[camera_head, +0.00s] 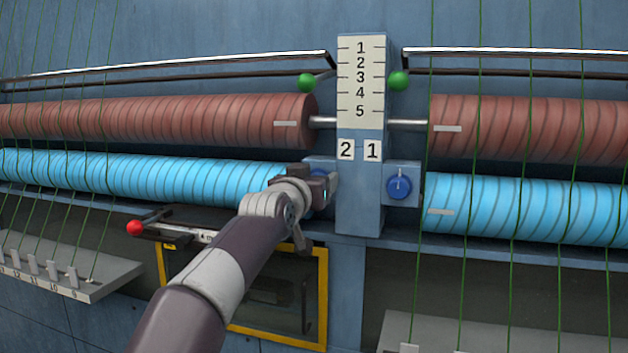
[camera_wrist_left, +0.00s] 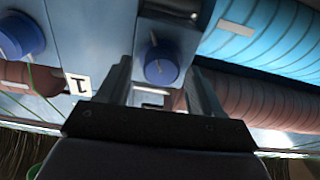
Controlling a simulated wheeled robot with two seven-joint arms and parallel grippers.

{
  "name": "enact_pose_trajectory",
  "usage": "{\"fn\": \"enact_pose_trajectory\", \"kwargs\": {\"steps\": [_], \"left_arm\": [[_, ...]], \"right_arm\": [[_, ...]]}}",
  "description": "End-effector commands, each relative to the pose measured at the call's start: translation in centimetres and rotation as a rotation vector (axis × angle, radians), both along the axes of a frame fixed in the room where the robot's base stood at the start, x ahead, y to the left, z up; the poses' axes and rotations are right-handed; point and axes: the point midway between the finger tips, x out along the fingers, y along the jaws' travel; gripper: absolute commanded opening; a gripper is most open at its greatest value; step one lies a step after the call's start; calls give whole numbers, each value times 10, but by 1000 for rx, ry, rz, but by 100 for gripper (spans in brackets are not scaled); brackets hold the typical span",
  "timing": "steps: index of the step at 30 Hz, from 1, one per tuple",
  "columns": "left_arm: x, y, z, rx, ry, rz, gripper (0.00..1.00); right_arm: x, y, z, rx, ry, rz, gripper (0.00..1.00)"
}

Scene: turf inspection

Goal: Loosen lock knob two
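Lock knob two (camera_wrist_left: 160,66) is a blue round knob with a pale pointer line, on a blue block left of the central post. In the head view it is mostly hidden behind my left gripper (camera_head: 322,190). In the wrist view, which is upside down, my left gripper (camera_wrist_left: 160,80) is open. Its fingers lie on either side of the knob with a narrow gap to each; how deep they reach around it I cannot tell. Knob one (camera_head: 399,187) sits right of the post with its pointer upright; it also shows in the wrist view (camera_wrist_left: 20,38). My right gripper is out of view.
The post carries a scale plate (camera_head: 361,80) and the number 2 (camera_head: 345,150) and 1 labels. Red rollers (camera_head: 160,120) and blue rollers (camera_head: 130,178) flank it. A red-balled lever (camera_head: 135,228) and a yellow-framed opening (camera_head: 322,300) lie below. Green cords hang at both sides.

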Motion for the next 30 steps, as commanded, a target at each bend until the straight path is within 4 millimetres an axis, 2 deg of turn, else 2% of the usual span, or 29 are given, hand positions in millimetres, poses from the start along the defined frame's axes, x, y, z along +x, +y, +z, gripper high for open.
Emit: {"fn": "enact_pose_trajectory", "kwargs": {"steps": [5, 8, 11, 15, 21, 25, 30], "left_arm": [[0, 0, -3, 1, 5, 0, 66], [-6, 2, -6, 0, 4, 0, 66], [-22, 7, -10, 1, 3, 0, 66], [-58, 19, -12, 0, 1, 0, 66], [-104, 34, -7, 0, 0, 0, 66], [-118, 38, -3, 0, 1, 0, 66], [-123, 40, 0, 1, 2, 0, 66]], "right_arm": [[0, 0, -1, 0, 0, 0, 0], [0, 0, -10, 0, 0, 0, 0], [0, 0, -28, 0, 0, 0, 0], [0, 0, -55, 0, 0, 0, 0], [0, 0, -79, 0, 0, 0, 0], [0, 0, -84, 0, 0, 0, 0], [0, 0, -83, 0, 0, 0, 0]]}}
